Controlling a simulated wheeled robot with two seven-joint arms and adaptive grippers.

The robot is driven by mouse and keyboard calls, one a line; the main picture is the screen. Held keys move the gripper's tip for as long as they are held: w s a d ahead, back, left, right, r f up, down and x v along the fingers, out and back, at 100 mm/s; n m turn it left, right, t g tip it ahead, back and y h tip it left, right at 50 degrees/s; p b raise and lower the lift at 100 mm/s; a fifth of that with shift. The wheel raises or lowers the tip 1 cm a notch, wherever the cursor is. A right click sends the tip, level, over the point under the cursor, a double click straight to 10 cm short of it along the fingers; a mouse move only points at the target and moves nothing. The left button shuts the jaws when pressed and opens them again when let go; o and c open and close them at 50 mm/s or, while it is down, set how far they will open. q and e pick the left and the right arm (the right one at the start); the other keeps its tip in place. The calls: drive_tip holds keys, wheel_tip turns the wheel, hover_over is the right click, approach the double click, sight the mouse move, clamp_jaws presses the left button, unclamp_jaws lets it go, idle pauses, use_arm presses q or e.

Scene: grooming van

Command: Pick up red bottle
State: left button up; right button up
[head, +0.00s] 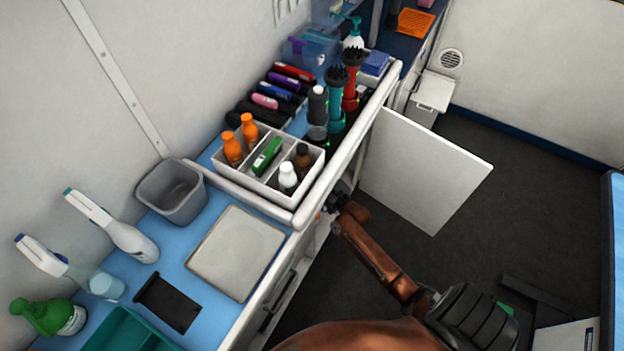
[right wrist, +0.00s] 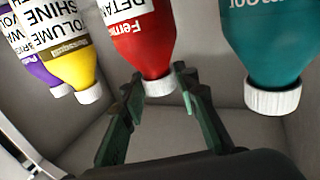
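The red bottle (right wrist: 145,40) shows in the right wrist view, with its white cap lowest in the picture. Its upper part in the picture is cut off by the frame edge. My right gripper (right wrist: 158,88) is open, with one finger on each side of the bottle's cap end. I cannot tell whether either finger touches it. In the head view my right arm reaches into the open cabinet under the counter, and its gripper and the red bottle are hidden there. My left gripper is in neither view.
In the right wrist view a teal bottle (right wrist: 265,40) stands right of the red one; yellow (right wrist: 75,70) and purple (right wrist: 45,72) bottles are left. The open cabinet door (head: 425,170) sticks out beside my arm. A white caddy (head: 265,185) sits on the counter above.

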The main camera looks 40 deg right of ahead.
clamp_jaws()
idle(0.3)
drive_tip(key=shift+d+r, duration=0.1)
drive_tip(key=shift+r, duration=0.1)
